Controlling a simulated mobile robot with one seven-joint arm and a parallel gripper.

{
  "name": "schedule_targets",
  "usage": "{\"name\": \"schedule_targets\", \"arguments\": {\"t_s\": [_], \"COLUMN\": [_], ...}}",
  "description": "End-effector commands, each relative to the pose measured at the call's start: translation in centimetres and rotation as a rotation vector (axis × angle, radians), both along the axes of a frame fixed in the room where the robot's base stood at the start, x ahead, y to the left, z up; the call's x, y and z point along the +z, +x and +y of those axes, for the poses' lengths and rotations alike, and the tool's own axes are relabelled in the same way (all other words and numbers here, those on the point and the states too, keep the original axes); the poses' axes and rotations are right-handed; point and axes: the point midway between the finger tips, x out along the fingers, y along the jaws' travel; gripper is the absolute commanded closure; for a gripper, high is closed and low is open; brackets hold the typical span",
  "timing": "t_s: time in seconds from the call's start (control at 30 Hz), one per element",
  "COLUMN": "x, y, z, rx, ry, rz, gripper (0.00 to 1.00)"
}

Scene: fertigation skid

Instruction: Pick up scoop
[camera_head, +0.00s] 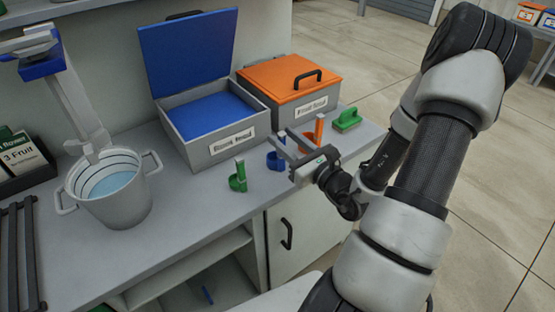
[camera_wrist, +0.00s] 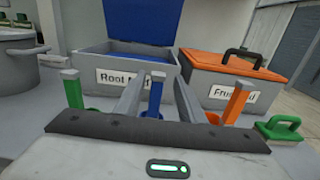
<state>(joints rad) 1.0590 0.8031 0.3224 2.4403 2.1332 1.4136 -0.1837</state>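Three scoops with upright handles stand in a row on the counter: a green scoop (camera_head: 238,178), a blue scoop (camera_head: 275,160) and an orange scoop (camera_head: 319,129). My gripper (camera_head: 287,143) is open at the blue scoop. In the wrist view, the blue scoop's handle (camera_wrist: 154,98) stands between the two spread fingers, with a gap showing on each side. The green scoop (camera_wrist: 73,92) is left of the fingers and the orange scoop (camera_wrist: 236,103) is right of them.
Behind the scoops are a grey box with its blue lid raised (camera_head: 188,52) and a box with a closed orange lid (camera_head: 288,80). A green-handled brush (camera_head: 347,120) lies to the right. A pot of liquid (camera_head: 128,208) stands left. The counter's front edge is close.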

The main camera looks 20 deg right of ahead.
Motion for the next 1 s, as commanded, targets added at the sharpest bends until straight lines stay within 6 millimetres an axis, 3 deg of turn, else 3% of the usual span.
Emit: {"name": "schedule_targets", "arguments": {"t_s": [0.17, 0.43, 0.73, 0.93, 1.0], "x": [-0.2, -0.4, -0.3, -0.3, -0.3], "y": [1.2, 4.8, 5.4, 5.3, 5.3], "z": [0.4, 1.4, 1.5, 1.5, 1.5], "rx": [0.002, 0.0, 0.0, 0.0, 0.0], "ry": [0.0, -0.001, 0.0, -0.001, -0.001], "rz": [-0.002, -0.001, 0.0, 0.0, 0.0], "gripper": [0.64, 0.64, 0.64, 0.96, 1.0]}}
